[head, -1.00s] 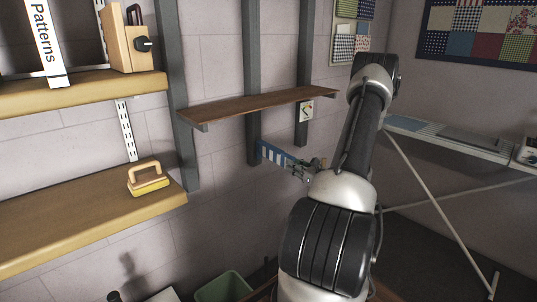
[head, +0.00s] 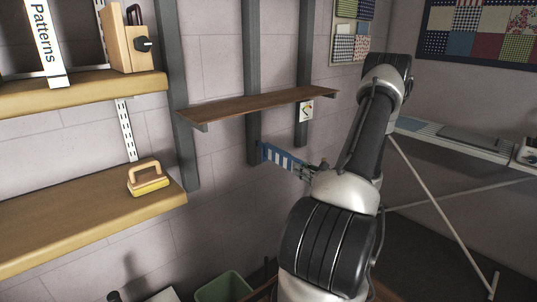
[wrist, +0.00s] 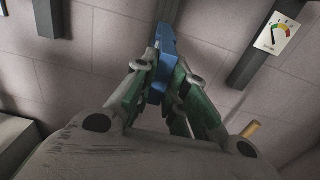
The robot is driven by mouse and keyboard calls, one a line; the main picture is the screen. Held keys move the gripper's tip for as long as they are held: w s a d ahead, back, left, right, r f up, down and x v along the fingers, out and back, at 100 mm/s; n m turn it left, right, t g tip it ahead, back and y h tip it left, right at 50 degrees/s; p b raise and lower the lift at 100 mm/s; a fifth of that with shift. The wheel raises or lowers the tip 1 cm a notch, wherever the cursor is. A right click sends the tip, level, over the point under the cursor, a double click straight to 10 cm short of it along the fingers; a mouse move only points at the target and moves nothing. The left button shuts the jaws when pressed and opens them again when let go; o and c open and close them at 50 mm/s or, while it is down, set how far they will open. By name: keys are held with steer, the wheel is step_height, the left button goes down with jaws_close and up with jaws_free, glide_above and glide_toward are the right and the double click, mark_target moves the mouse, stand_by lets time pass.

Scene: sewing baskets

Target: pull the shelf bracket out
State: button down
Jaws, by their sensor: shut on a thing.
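The shelf bracket (head: 283,157) is a blue arm with pale stripes. In the head view it juts out to the right from the lower part of the middle grey upright (head: 253,100), below the brown shelf board. Its left end is at the upright's right edge; I cannot tell whether they touch. My gripper (head: 310,170) is shut on the bracket's outer end, partly hidden by my arm. In the wrist view the blue bracket (wrist: 165,45) runs up from between my green-sided fingers (wrist: 157,88) toward a dark upright.
The brown shelf board (head: 255,104) spans the uprights above the bracket. A small gauge card (head: 306,111) hangs at the right upright. A wooden shelf (head: 85,225) with a yellow-based handled block (head: 149,180) is at left. A pale ironing-board-like table (head: 450,138) stands at right.

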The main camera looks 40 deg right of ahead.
steer(key=shift+s, duration=0.35)
steer(key=shift+s+d, duration=0.15)
steer(key=shift+s, duration=1.8)
